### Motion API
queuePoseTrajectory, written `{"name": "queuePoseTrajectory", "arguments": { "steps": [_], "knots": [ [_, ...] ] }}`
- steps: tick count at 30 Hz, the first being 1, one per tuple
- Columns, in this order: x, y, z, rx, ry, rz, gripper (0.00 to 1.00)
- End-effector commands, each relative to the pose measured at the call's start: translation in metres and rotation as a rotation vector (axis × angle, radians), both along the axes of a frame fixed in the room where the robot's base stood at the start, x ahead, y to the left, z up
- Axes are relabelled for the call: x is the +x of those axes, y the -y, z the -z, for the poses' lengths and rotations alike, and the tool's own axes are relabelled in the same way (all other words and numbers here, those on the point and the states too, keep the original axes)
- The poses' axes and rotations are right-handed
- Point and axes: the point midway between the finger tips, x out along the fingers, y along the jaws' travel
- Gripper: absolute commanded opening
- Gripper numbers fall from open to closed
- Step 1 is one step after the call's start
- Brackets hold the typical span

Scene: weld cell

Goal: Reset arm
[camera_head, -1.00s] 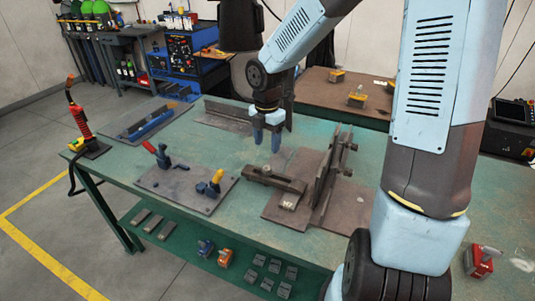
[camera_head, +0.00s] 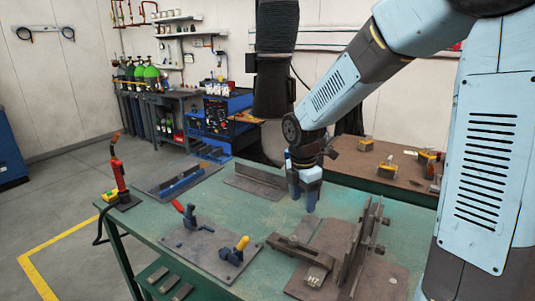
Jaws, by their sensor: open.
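My gripper (camera_head: 304,198) hangs at the end of my light-blue arm, pointing down over the green worktable (camera_head: 160,222). Its blue fingers are apart with nothing seen between them. It is above the middle of the table, behind the clamp bar (camera_head: 298,247) and left of the upright dark plate (camera_head: 358,245) on its brown base plate. I cannot tell exactly how high the fingertips are above the tabletop.
A fixture plate with a red-handled clamp (camera_head: 184,212) and a yellow-handled clamp (camera_head: 238,249) lies front left. A red torch (camera_head: 119,178) stands at the left edge. An angle piece (camera_head: 258,182) lies behind. A brown table (camera_head: 350,165) stands beyond.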

Motion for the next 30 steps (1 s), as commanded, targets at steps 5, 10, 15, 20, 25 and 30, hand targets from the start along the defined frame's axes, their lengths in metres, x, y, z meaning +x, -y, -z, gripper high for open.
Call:
{"name": "queuePoseTrajectory", "arguments": {
  "steps": [5,10,15,20,25,30],
  "knots": [
    [-0.022,0.018,-0.030,-0.037,0.084,0.288,0.58],
    [-0.045,0.035,-0.058,-0.032,0.171,0.570,0.58],
    [-0.072,0.051,-0.085,0.011,0.258,0.852,0.58],
    [-0.099,0.064,-0.108,0.088,0.329,1.115,0.58],
    [-0.130,0.078,-0.129,0.206,0.381,1.387,0.58],
    [-0.162,0.090,-0.145,0.353,0.397,1.652,0.58]
  ]
}}
